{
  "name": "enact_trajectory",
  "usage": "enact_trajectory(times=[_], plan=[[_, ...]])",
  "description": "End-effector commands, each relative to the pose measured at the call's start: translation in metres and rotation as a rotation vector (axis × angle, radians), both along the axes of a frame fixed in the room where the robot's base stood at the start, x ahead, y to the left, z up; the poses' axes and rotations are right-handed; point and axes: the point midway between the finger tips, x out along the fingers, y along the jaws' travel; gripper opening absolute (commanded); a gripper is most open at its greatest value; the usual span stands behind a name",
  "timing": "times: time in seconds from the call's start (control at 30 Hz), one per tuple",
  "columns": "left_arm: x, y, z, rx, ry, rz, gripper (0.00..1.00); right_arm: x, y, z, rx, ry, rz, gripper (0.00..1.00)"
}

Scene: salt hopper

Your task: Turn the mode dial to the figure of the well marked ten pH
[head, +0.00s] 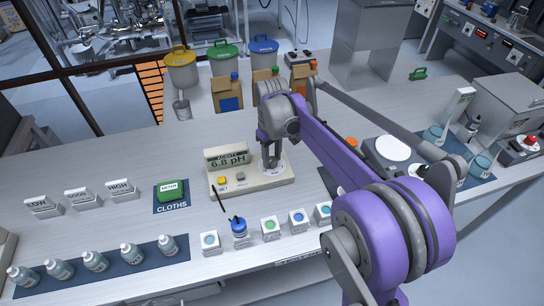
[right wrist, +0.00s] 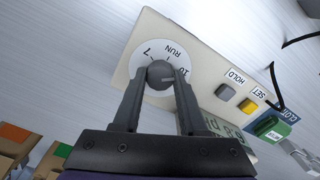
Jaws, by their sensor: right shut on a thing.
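The acidity meter (head: 232,183) is a cream box on the bench, and its display reads 6.8 pH. In the right wrist view the mode dial's white face (right wrist: 143,60) shows 7, 10 and RUN round a dark round knob (right wrist: 160,74). My right gripper (head: 272,163) reaches down onto the meter's right part. In the right wrist view its two fingers close on both sides of the knob. Which mark the knob points at cannot be told. Small white wells stand in front of the meter, one with a green top (head: 270,229); their figures are too small to read. My left gripper is out of view.
A dark cable runs from the meter to a blue-capped probe (head: 239,228) at one well. Yellow (right wrist: 248,106) and grey (right wrist: 225,91) buttons sit beside the dial. A green cloth pack (head: 171,190) lies left, bottles (head: 131,253) front left. Cartons (head: 227,95) stand behind.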

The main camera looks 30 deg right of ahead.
Motion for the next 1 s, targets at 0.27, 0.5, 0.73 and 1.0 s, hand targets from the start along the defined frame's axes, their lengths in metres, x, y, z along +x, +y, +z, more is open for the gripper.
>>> enact_trajectory(times=[0.27, 0.5, 0.73, 1.0], plan=[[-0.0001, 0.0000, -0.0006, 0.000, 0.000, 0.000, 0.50, -0.0001, -0.0001, 0.0003, 0.000, 0.000, -0.099, 0.00], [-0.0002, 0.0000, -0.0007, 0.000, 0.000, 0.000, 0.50, 0.0000, -0.0001, 0.0003, 0.000, 0.000, -0.123, 0.00], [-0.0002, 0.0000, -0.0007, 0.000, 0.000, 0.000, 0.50, 0.0000, -0.0001, 0.0003, 0.000, 0.000, -0.124, 0.00], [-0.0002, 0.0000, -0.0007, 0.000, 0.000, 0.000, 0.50, 0.0000, -0.0001, 0.0002, 0.000, 0.000, -0.123, 0.72]])
